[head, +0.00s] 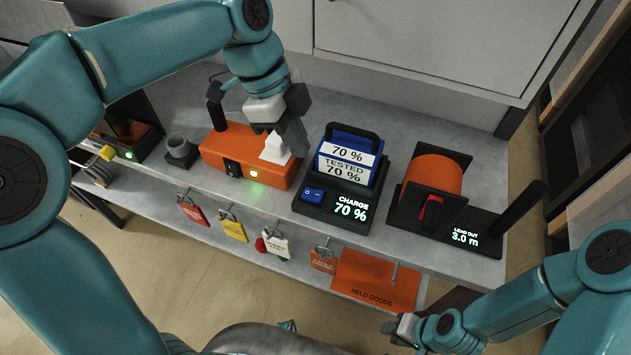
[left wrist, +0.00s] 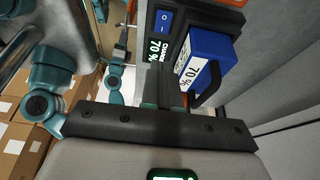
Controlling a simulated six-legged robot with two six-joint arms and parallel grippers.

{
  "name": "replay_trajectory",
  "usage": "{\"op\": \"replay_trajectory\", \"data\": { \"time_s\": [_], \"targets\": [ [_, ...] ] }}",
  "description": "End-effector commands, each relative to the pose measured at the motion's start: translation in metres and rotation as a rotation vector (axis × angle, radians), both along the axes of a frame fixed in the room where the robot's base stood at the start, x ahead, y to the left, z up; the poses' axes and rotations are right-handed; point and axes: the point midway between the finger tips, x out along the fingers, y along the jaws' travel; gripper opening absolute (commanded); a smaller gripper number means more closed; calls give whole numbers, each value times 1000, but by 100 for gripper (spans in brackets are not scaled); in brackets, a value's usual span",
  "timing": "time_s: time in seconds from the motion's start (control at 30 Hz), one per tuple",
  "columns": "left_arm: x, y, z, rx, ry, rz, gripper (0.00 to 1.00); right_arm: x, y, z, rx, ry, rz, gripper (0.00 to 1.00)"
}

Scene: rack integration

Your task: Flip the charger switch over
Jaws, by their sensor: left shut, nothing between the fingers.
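The charger (head: 309,211) is a black box on the bench, with a lit display reading CHARGE 70 %. Its blue rocker switch (head: 313,194) sits at the front left of its top; the switch also shows in the left wrist view (left wrist: 163,22). A blue battery pack (head: 349,146) labelled 70 % stands in the charger. My left gripper (head: 296,146) is shut and empty, above the orange box left of the charger, apart from the switch. My right gripper (head: 400,326) is low at the front right, far from the charger; its fingers are too small to read.
An orange box (head: 222,151) with a black switch and green light stands left of the charger. A reel unit (head: 430,180) with an orange drum and an upright black post is at right.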

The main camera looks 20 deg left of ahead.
Motion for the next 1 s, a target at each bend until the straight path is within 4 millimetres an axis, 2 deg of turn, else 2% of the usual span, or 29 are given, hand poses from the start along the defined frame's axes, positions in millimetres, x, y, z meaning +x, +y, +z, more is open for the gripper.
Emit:
{"op": "replay_trajectory", "data": {
  "time_s": [0.03, 0.3, 0.5, 0.7, 1.0],
  "targets": [
    [-1, -4, -12, 1, 6, -2, 0, 0, 0, -3, 0, 0, 0, 43],
    [1, -24, -67, 1, 4, -1, 0, 0, 0, -8, 0, 0, 0, 43],
    [1, -29, -97, 0, 3, 0, 0, 0, 0, -8, 0, 0, 0, 43],
    [2, -31, -110, 0, 0, 1, 0, 0, 0, -9, 0, 0, 0, 43],
    [2, -31, -110, 0, 0, 0, 0, 0, 0, -9, 0, 0, 0, 43]
  ]
}}
